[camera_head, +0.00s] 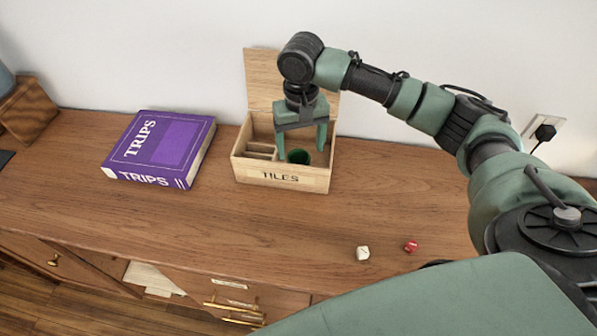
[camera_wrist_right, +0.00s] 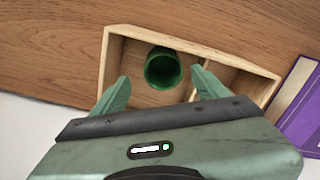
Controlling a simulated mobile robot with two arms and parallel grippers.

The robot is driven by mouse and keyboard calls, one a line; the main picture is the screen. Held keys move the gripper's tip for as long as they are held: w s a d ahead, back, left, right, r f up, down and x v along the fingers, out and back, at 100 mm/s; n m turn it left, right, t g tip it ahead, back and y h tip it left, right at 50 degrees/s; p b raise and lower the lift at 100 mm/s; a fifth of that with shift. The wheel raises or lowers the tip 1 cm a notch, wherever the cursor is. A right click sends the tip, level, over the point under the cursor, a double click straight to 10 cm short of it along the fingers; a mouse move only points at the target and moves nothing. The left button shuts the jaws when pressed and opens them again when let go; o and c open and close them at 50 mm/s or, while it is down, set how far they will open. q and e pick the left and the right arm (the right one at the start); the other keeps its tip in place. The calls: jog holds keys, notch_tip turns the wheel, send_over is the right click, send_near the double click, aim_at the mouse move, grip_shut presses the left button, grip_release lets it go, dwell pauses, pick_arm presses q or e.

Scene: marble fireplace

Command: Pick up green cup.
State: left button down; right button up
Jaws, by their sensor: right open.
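The green cup (camera_head: 299,156) stands upright inside the wooden box labelled TILES (camera_head: 283,178), in its right-hand compartment. My left gripper is in neither view.
The box's lid (camera_head: 263,80) stands open at the back. A purple TRIPS book (camera_head: 160,148) lies to its left. A white die (camera_head: 363,253) and a red die (camera_head: 411,246) lie near the front edge. The wooden cabinet top is clear between box and dice.

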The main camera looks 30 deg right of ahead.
jog(key=f, duration=0.2)
jog(key=f+p, duration=0.1)
jog(key=f, duration=0.4)
jog(key=shift+a+f, duration=0.25)
jog(key=shift+f, duration=0.05)
jog(key=c, duration=1.5)
jog(key=shift+o, duration=0.2)
jog(key=shift+r, duration=0.1)
